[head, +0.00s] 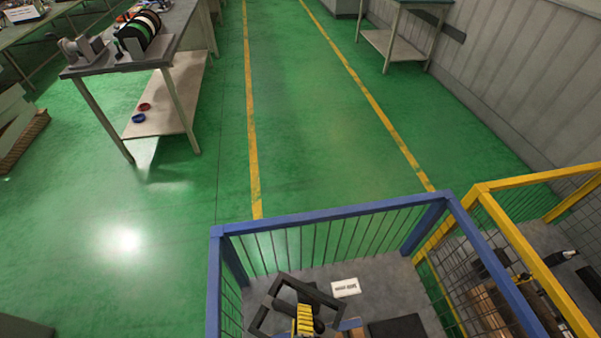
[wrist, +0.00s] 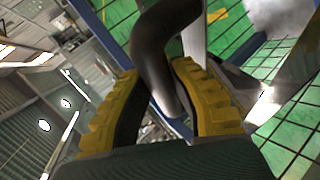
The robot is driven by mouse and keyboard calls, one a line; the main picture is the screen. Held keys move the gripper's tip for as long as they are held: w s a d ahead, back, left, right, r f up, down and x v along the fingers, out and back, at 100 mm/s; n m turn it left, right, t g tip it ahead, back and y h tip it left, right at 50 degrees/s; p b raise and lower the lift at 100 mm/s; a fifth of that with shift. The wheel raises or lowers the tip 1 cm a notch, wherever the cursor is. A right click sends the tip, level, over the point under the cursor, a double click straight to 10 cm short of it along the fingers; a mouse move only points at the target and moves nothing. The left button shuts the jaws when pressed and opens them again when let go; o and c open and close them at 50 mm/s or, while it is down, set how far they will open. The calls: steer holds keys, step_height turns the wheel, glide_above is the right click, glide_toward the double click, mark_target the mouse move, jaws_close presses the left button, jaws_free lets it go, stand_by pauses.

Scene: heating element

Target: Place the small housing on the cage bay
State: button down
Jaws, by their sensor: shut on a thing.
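My gripper (head: 305,319) is over the near part of the blue-framed cage (head: 335,215), at the bottom of the head view. In the wrist view its yellow ribbed fingers (wrist: 160,80) are shut on a dark grey curved bar (wrist: 152,45), which I take to be part of the small housing. In the head view a dark angular frame (head: 263,317) beside the yellow fingers seems to be the same piece, tilted. Its lower side is hidden, and I cannot tell its height above the cage floor (head: 378,278).
A white label card (head: 345,288) and a black flat piece (head: 398,328) lie in the blue cage. A yellow-framed cage (head: 530,255) with several items adjoins on the right. A workbench with spools (head: 140,32) stands at the upper left. The green floor between is clear.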

step_height(320, 180, up, 26)
steer(key=s+p, duration=0.1)
steer(key=p, duration=3)
steer(key=shift+s+a+p, duration=0.15)
steer(key=shift+s+p, duration=0.15)
steer(key=shift+p, duration=0.1)
